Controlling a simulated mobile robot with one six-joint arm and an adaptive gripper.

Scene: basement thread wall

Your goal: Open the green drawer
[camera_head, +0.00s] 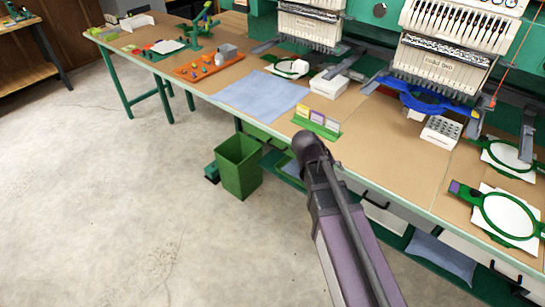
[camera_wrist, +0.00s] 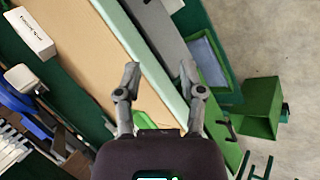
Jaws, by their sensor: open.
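A green drawer front (camera_head: 263,133) shows under the table edge in the head view, behind the green bin and partly hidden by it and my arm. In the wrist view, a green front (camera_wrist: 226,148) with a dark handle (camera_wrist: 231,127) shows at lower right, beyond the right fingertip; it looks like the same drawer. I cannot tell whether it stands out at all. My gripper (camera_wrist: 159,76) is open and empty, its fingers over the table's pale green edge and a grey front. It is apart from the handle. The head view shows my arm but not the fingers.
A green bin (camera_head: 238,166) stands on the floor before the drawer; it also shows in the wrist view (camera_wrist: 260,107). White drawers (camera_head: 384,217) with black handles sit farther right. The long table (camera_head: 385,150) holds embroidery machines and hoops. The floor at left is open.

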